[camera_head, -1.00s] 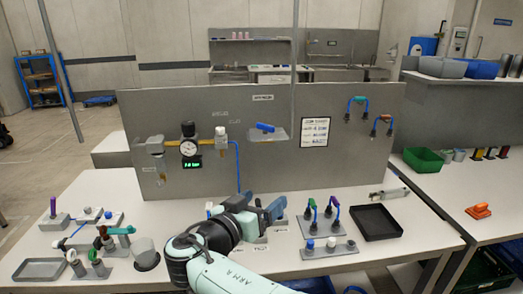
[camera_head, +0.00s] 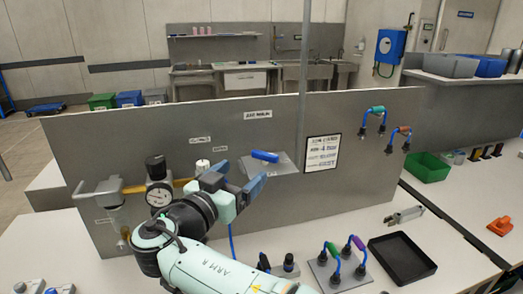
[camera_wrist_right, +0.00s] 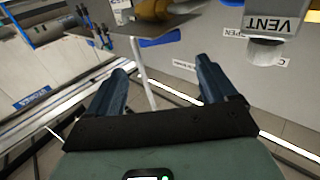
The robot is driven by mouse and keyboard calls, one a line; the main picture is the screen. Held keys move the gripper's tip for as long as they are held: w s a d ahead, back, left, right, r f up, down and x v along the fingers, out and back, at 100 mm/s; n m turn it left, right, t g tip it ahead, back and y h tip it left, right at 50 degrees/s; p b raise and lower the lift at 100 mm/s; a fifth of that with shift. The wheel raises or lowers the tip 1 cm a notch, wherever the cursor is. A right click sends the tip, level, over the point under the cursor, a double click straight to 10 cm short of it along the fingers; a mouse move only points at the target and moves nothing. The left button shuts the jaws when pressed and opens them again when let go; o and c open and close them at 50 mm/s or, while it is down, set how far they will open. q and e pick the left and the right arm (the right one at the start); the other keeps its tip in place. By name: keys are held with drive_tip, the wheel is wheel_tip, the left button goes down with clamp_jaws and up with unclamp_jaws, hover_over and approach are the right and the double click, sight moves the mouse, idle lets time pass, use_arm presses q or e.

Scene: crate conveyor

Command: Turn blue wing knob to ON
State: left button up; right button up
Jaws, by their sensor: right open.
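The blue wing knob (camera_head: 265,156) sits on a grey plate (camera_head: 283,166) on the upright grey panel, its wing lying nearly level. My right gripper (camera_head: 242,182) is raised in front of the panel, open and empty, just left of and below the knob in the head view. I see no contact with the knob. In the right wrist view the open jaws (camera_wrist_right: 165,85) have nothing between their tips. A blue piece (camera_wrist_right: 160,39) shows beyond them there, but I cannot tell whether it is the knob. My left gripper is out of view.
A black tray (camera_head: 402,260) and small connectors stand on the table. A grey pole (camera_head: 303,80) rises by the knob.

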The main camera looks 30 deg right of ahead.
sight(263, 155)
drive_tip(key=p+x, duration=0.1)
drive_tip(key=x, duration=1)
drive_tip(key=shift+w+d, duration=0.1)
drive_tip(key=shift+d, duration=0.05)
drive_tip(key=c, duration=0.7)
